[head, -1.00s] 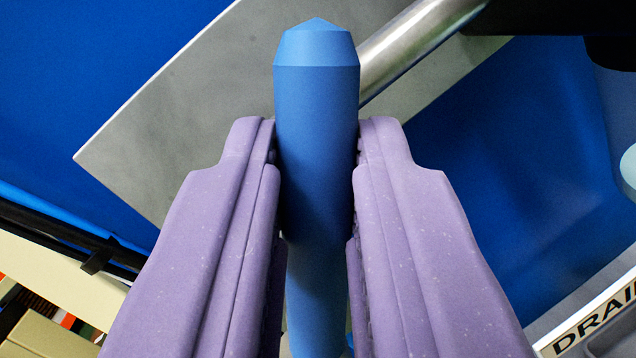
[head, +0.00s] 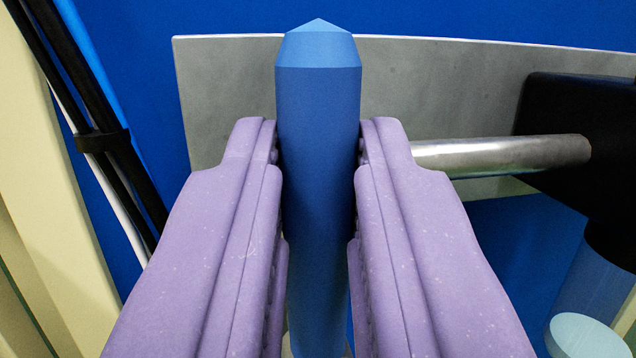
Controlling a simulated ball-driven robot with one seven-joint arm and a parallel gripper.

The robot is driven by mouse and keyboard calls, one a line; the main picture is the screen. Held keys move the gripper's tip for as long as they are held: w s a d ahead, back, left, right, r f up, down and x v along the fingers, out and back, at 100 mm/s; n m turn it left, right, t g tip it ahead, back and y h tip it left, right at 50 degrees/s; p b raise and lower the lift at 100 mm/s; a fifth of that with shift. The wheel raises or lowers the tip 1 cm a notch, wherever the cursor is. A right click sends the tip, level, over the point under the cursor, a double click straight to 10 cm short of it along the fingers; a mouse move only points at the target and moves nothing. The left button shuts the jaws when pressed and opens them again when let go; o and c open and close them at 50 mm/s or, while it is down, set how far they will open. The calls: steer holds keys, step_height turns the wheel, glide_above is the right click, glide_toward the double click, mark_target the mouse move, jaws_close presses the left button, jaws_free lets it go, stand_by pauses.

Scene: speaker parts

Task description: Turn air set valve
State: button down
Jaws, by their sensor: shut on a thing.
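A blue valve handle (head: 318,130) with a faceted, tapered tip runs up the middle of the head view. My gripper (head: 318,150) has a purple finger on each side of it and is shut on it. The handle's tip sticks out past the fingertips. Its lower end is partly hidden between the fingers. I cannot see the valve body that it joins.
A grey metal plate (head: 235,80) lies behind the handle, in front of a blue surface. A metal rod (head: 500,153) runs right from near the right finger to a black block (head: 570,130). Black cables (head: 75,80) and a cream post (head: 30,130) are at left. A pale round cap (head: 585,335) is low right.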

steer(key=shift+s+f, duration=0.1)
stand_by(0.3)
steer(key=c, duration=1)
jaws_free()
steer(key=shift+a, duration=0.1)
steer(key=shift+c, duration=0.2)
steer(key=p+v, duration=0.2)
steer(key=v, duration=0.5)
steer(key=shift+s+p, duration=0.35)
steer(key=shift+s, duration=0.05)
